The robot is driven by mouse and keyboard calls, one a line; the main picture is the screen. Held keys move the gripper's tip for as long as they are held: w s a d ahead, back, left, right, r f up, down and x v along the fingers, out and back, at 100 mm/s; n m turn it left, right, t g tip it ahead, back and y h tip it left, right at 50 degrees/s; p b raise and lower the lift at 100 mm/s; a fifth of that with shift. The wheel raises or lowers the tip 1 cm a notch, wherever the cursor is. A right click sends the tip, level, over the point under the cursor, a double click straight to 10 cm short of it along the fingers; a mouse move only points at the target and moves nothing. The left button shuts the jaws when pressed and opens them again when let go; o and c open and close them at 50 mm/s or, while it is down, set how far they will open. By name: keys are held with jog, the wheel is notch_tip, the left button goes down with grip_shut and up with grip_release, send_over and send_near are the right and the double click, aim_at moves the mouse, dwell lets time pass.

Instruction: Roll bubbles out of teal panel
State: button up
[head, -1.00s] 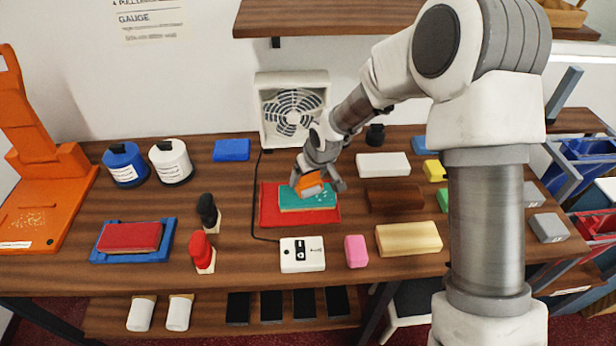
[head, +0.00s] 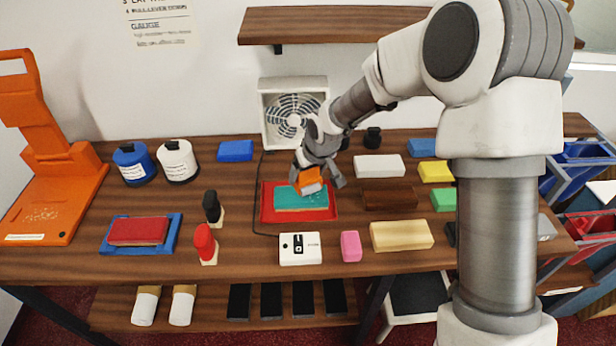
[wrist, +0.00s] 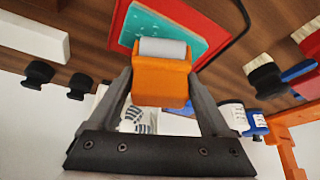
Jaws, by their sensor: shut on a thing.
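The teal panel (head: 290,199) lies in a red tray (head: 268,214) near the middle of the counter, with a speckle of small pale dots on its face. It also shows in the wrist view (wrist: 142,26). My gripper (head: 318,176) is shut on the orange body of a roller (wrist: 160,80), gripped between both fingers. The roller's grey-white cylinder (wrist: 163,48) overlaps the panel's edge in the wrist view. In the head view the roller is over the panel's right rear part. I cannot tell whether the cylinder touches it.
A red panel (head: 138,231) on a blue tray lies left. A white switch box (head: 300,249), pink block (head: 351,246) and tan block (head: 402,235) stand in front. Brown (head: 390,197) and white (head: 379,166) blocks lie right. A fan (head: 293,108) stands behind.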

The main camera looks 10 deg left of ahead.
jog(key=shift+r+p, duration=0.75)
jog(key=shift+r, duration=0.85)
jog(key=shift+w, duration=0.1)
